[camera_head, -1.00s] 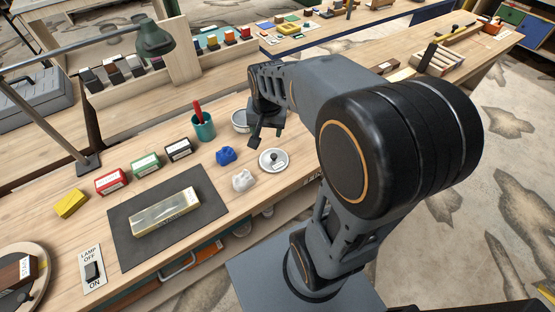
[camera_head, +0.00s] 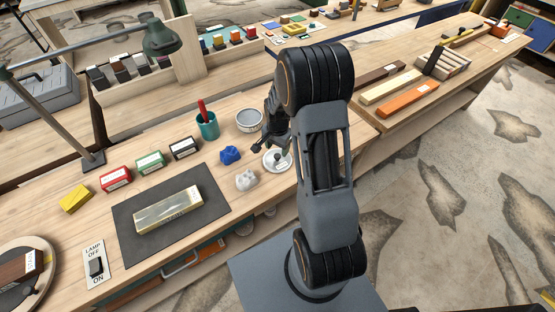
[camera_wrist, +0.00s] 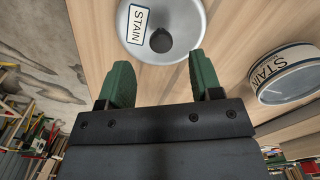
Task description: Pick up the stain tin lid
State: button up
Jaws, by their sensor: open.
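The stain tin lid is a round pale disc with a dark knob and a STAIN label. In the head view the lid (camera_head: 284,166) lies on the bench, partly hidden by my gripper. In the wrist view the lid (camera_wrist: 186,45) is ahead of the fingertips, its knob near the line between them. My gripper (camera_wrist: 158,75) is open with two green fingers and nothing between them; in the head view it is just above and beside the lid (camera_head: 268,146). The stain tin (camera_head: 249,121) stands behind the lid; it also shows in the wrist view (camera_wrist: 285,85).
A blue crumpled cloth (camera_head: 230,155) and a white one (camera_head: 246,180) lie left of the lid. A teal cup (camera_head: 207,127) stands behind them. A dark mat (camera_head: 130,222) with a stone block (camera_head: 168,210) is further left. The bench's front edge is close to the lid.

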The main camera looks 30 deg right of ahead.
aim_at(277, 156)
jog(key=shift+w+f+p, duration=0.1)
jog(key=shift+f+p, duration=0.6)
jog(key=shift+f, duration=2.15)
jog(key=shift+c, duration=0.2)
jog(key=c, duration=0.9)
jog(key=shift+c, duration=0.3)
jog(key=shift+r, duration=0.15)
